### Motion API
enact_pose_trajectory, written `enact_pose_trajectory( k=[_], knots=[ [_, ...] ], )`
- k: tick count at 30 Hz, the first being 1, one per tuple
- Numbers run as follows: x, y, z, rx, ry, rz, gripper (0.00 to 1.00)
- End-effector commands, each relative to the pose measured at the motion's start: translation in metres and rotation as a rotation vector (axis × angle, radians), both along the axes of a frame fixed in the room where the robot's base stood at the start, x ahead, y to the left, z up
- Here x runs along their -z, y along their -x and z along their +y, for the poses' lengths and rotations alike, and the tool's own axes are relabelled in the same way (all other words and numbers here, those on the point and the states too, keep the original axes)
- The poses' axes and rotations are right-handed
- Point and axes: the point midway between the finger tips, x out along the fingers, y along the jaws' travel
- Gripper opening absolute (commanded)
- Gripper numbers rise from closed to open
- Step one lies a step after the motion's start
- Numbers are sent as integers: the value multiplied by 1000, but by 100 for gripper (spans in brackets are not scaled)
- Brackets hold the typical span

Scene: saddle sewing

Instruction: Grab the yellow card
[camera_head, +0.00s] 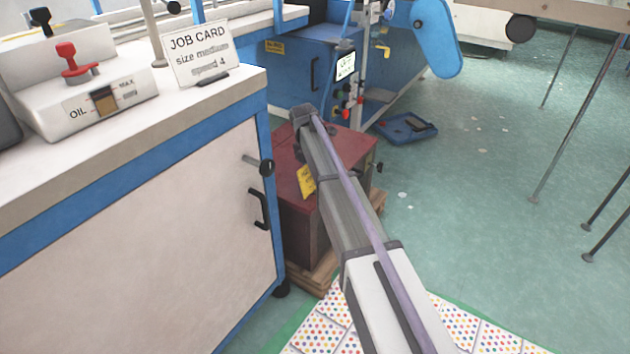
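A small yellow card (307,181) with dark marks shows at the front of a dark red box (340,148), beside my arm. My arm partly covers the box and may cover the card's right edge. The card looks tilted; I cannot tell how it is held there. My arm reaches up from the bottom of the picture over the box and ends in a dark joint. I cannot make out gripper fingers there, so their opening and their distance from the card do not show.
A white cabinet (150,250) with a black handle stands close on the left. A job card sign (198,55) and an oil unit (90,95) are on its top. The box rests on a wooden pallet (310,272). A blue tray (405,128) lies behind; green floor at right is mostly open.

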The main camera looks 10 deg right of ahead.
Motion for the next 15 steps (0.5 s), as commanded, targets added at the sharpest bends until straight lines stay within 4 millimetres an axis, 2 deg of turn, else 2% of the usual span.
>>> enact_pose_trajectory(
  k=[6, 15],
  knots=[
    [0, 0, 0, 0, 0, 0, 33],
    [0, 0, 0, 0, 0, 0, 4]
  ],
)
